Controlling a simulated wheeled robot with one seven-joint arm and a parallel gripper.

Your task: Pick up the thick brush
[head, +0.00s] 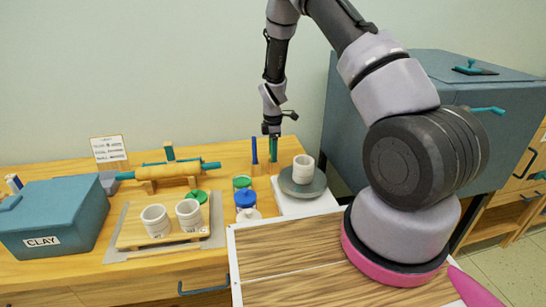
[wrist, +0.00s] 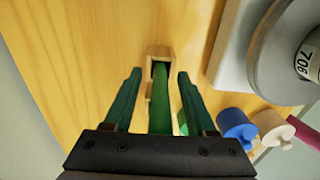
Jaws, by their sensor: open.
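My gripper (head: 272,146) points straight down at the back of the wooden table. A green brush handle (wrist: 162,98) stands up from a small square wooden holder (wrist: 159,53), also visible in the head view (head: 273,168). In the wrist view my gripper (wrist: 158,95) is open, with one finger on each side of the green handle and visible gaps between. The handle's upper end is hidden by the gripper body. A blue upright handle (head: 254,151) stands just left of it in the head view. I cannot tell from size which brush is thicker.
Right of the holder, a white mug (head: 303,169) sits on a grey wheel (head: 303,184) over a white base. Lidded paint jars (head: 246,201) stand in front. A rolling pin (head: 170,173), two pots and a clay box (head: 52,220) are to the left.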

